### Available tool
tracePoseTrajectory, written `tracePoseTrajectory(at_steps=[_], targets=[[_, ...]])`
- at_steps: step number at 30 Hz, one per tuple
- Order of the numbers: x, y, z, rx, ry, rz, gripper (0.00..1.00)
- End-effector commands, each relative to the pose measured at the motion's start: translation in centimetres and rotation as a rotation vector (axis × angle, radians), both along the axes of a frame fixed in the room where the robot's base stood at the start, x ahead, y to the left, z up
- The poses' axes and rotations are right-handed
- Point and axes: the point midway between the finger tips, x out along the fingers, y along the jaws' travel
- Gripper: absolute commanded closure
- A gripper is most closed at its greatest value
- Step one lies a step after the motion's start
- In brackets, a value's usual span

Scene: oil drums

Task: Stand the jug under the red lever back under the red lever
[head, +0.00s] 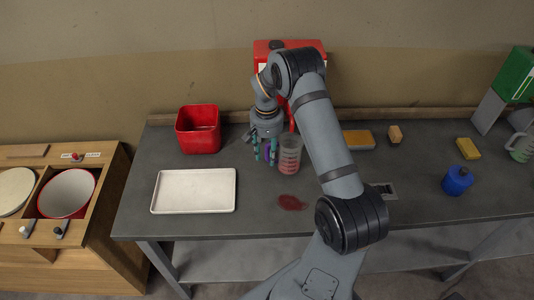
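A clear jug (289,157) with red marks or red liquid is upright near the middle of the grey bench. My gripper (265,154) points down just left of the jug, at the side where a handle could be. The fingers and the jug's handle are too small and overlapped to tell whether the gripper holds it. I cannot tell whether the jug's base touches the bench. A red drum (262,50) stands behind, largely hidden by my arm. A narrow red part (292,121) shows just above the jug; I cannot tell if it is the red lever.
A red spill (291,202) lies in front of the jug. A white tray (194,190) and red bin (198,130) are left. A wooden cabinet (122,205) stands far left.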

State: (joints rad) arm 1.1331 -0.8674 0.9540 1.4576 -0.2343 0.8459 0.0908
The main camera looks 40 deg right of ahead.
Motion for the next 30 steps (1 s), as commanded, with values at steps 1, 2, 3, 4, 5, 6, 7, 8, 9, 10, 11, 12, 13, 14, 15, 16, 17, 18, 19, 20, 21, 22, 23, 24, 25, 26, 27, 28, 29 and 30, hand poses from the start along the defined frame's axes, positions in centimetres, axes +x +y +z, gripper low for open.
tracePoseTrajectory(at_steps=[1, 2, 3, 4, 5, 6, 7, 8, 9, 10, 11, 12, 13, 14, 15, 16, 17, 18, 19, 20, 21, 22, 23, 24, 25, 26, 27, 28, 29, 30], targets=[[0.0, 0.0, 0.3, -0.001, -0.001, 0.000, 0.66], [0.1, 0.0, 0.5, -0.001, -0.001, 0.000, 0.66], [0.1, 0.0, 0.9, -0.001, -0.001, 0.000, 0.66], [0.1, 0.0, 1.3, 0.000, -0.002, 0.000, 0.66], [0.1, 0.0, 1.8, -0.001, -0.004, 0.001, 0.66], [0.1, 0.0, 2.5, -0.001, -0.004, 0.000, 0.66], [0.2, 0.0, 3.2, -0.002, -0.006, 0.000, 0.66], [0.2, 0.0, 3.8, -0.002, -0.006, 0.000, 0.66], [0.2, 0.0, 4.7, -0.002, -0.006, 0.001, 0.66], [0.1, 0.1, 5.4, -0.001, -0.005, 0.000, 0.66], [0.2, 0.0, 6.0, -0.002, -0.005, -0.001, 0.66], [0.2, 0.1, 6.9, -0.002, -0.005, 0.000, 0.66], [0.1, 0.0, 7.5, -0.002, -0.005, 0.001, 0.66], [0.1, 0.0, 8.1, -0.002, -0.005, 0.000, 0.66], [0.1, 0.1, 8.8, -0.001, -0.004, 0.000, 0.66], [0.1, 0.1, 9.3, -0.002, -0.005, 0.000, 0.66], [0.1, 0.1, 9.8, -0.001, -0.003, 0.000, 0.66], [0.1, 0.1, 10.4, -0.001, -0.004, 0.000, 0.66], [0.1, 0.1, 10.7, -0.002, -0.003, 0.000, 0.66], [0.1, 0.1, 11.0, -0.002, -0.003, 0.000, 0.66], [0.1, 0.1, 11.3, -0.001, -0.002, 0.001, 0.66], [0.0, 0.1, 11.6, -0.001, -0.002, 0.001, 0.66], [0.0, 0.1, 11.7, -0.001, -0.002, 0.001, 0.66], [0.0, 0.1, 11.9, -0.001, -0.002, 0.001, 0.66], [0.0, 0.1, 11.9, -0.001, -0.001, 0.000, 0.66], [0.0, 0.1, 12.0, -0.001, -0.001, 0.000, 0.66], [0.0, 0.1, 12.0, -0.001, -0.001, 0.000, 0.66], [0.0, 0.1, 12.0, -0.001, -0.001, 0.000, 0.66], [0.0, 0.1, 12.0, -0.001, -0.001, 0.000, 0.66], [0.0, 0.1, 12.0, -0.001, -0.001, 0.000, 0.66]])
